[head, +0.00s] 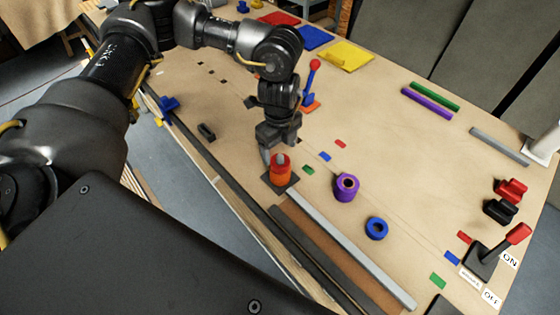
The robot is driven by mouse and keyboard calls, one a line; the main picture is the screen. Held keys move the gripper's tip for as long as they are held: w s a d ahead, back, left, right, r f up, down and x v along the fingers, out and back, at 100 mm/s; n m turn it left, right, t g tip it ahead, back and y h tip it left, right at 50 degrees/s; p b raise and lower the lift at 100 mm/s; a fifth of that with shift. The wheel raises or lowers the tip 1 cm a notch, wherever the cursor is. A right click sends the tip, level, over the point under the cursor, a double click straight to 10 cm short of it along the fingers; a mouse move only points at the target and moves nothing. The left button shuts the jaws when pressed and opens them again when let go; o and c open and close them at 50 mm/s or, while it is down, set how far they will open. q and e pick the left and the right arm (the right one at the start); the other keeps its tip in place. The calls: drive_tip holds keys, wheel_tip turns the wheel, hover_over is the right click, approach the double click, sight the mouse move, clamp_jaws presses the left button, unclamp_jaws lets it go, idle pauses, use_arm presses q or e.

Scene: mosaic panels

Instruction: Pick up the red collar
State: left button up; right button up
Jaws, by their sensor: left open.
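The red collar (279,165) sits around an upright post whose pale tip shows at its top. An orange part (281,178) shows directly below it, above a dark square base (268,184). My left gripper (271,152) points down just behind and above the collar. It is open, and nothing is seen held in it. Its fingers are small and dark here, so I cannot tell whether they touch the collar. My right gripper is not in view.
A purple collar (346,188) and a blue collar (376,229) stand to the right. A long grey bar (350,246) runs from the post's base towards the front. A red-knobbed lever (312,78) stands behind my left gripper. Another lever (518,234) is at far right.

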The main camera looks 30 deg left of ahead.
sight(280, 155)
use_arm(q)
drive_tip(key=f+p, duration=0.2)
drive_tip(key=f, duration=0.1)
drive_tip(key=shift+s+d+f, duration=0.1)
drive_tip(key=shift+d+f, duration=0.1)
drive_tip(key=shift+f, duration=0.6)
drive_tip(key=c, duration=1.3)
drive_tip(key=shift+r, duration=0.15)
drive_tip(key=shift+c, duration=0.2)
drive_tip(key=shift+r, duration=0.3)
wheel_tip(280, 155, up, 9)
drive_tip(key=b, duration=0.3)
drive_tip(key=shift+b, duration=0.4)
wheel_tip(280, 155, up, 7)
drive_tip(key=p, duration=0.4)
drive_tip(key=shift+r, duration=0.1)
